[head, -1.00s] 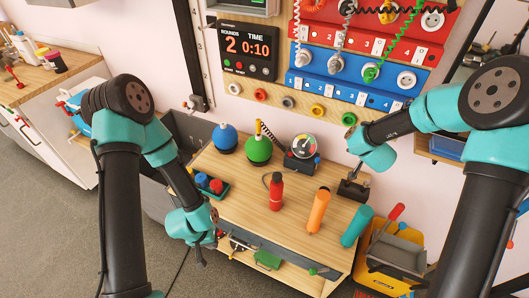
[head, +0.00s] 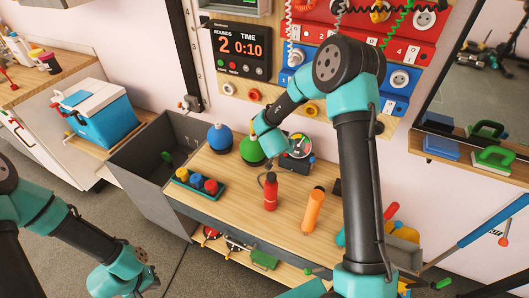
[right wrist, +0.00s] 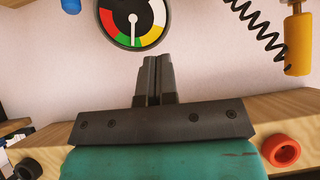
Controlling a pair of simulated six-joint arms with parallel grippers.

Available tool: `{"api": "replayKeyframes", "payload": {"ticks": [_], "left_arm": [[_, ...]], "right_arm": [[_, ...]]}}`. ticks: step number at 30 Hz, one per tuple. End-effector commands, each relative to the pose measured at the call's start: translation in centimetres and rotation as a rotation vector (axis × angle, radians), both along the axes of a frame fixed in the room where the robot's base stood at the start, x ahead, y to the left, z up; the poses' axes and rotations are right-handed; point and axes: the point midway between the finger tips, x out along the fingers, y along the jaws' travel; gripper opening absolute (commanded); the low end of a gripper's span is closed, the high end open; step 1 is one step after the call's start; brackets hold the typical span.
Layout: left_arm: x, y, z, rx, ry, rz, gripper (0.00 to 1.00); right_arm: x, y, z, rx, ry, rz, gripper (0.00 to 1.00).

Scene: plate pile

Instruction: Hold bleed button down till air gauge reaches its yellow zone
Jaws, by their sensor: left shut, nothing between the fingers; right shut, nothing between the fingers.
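The round air gauge (head: 299,146) stands at the back of the wooden table, and its dial (right wrist: 131,20) shows at the top of the right wrist view. I cannot make out the bleed button for sure. My left gripper (head: 153,284) is shut and empty at the lower left, away from the table.
A red bottle (head: 270,193) and an orange bottle (head: 313,211) stand on the table before the gauge. A green round-bodied object (head: 251,151) and a blue one (head: 219,138) stand left of it. A tray (head: 187,183) of small coloured items lies at the left.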

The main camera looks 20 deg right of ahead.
Motion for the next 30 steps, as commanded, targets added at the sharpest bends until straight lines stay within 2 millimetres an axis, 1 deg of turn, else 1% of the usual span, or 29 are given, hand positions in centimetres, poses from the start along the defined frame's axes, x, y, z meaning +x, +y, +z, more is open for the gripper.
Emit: {"api": "replayKeyframes", "payload": {"ticks": [9, 18, 23, 26, 30], "left_arm": [[0.0, 0.0, 0.0, 0.0, 0.0, -0.001, 0.0], [0.0, 0.0, 0.0, 0.0, 0.0, 0.0, 0.0], [0.0, 0.0, 0.0, 0.0, 0.0, 0.0, 0.0], [0.0, 0.0, 0.0, 0.0, 0.0, 0.0, 0.0], [0.0, 0.0, 0.0, 0.0, 0.0, 0.0, 0.0]], "right_arm": [[-1.0, 1.3, -0.6, 0.007, 0.049, -0.061, 0.0], [-1.1, 1.4, -0.7, 0.007, 0.05, -0.062, 0.0], [-0.9, 1.2, -0.9, 0.008, 0.051, -0.062, 0.0], [-0.6, 0.8, -1.5, 0.008, 0.052, -0.062, 0.0], [0.3, -0.2, -2.7, 0.007, 0.052, -0.062, 0.0]]}}
